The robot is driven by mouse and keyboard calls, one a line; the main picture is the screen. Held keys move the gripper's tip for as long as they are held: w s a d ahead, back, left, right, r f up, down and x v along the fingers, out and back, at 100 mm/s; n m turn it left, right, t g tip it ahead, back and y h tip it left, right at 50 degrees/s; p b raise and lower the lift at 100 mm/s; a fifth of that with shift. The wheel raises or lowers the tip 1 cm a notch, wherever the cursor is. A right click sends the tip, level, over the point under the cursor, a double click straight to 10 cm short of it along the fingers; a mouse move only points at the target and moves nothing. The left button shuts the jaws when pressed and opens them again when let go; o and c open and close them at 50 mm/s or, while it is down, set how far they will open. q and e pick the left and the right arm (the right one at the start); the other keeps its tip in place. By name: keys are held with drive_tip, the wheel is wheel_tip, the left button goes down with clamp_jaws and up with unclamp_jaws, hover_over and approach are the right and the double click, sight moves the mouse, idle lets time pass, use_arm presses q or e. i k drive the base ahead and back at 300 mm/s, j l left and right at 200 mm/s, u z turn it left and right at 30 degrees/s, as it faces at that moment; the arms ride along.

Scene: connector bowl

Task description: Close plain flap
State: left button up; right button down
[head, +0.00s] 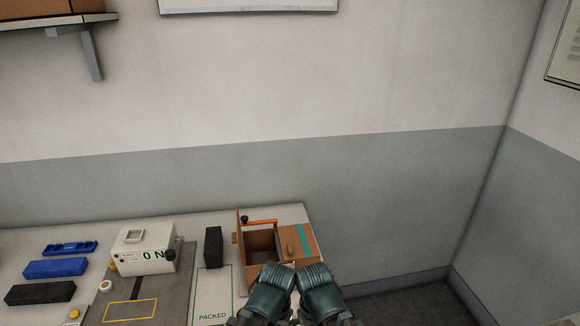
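An open brown box (262,240) stands near the right end of the table, its dark inside showing. A plain brown flap (238,225) stands upright along its left side, seen nearly edge-on, with a small knob on its outer face. Another flap (304,243) with a teal stripe and a small knob lies out flat on the right. My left gripper (276,268) and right gripper (310,268) are side by side at the box's near side, over its front edge. Their fingers are hidden or too small to make out, so I cannot tell if they touch the box.
An orange bar with a black knob (245,219) runs along the box's back. A black block (213,247) stands left of it, behind a "PACKED" mat (213,298). A white device reading "0 N" (143,250) and blue and black blocks (55,268) are farther left.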

sight(237, 237)
drive_tip(key=k+j, duration=0.1)
drive_tip(key=j, duration=0.5)
drive_tip(key=k+j+z, duration=0.1)
drive_tip(key=j, duration=0.45)
drive_tip(key=i+j+u, duration=0.15)
drive_tip(key=j+u, duration=0.25)
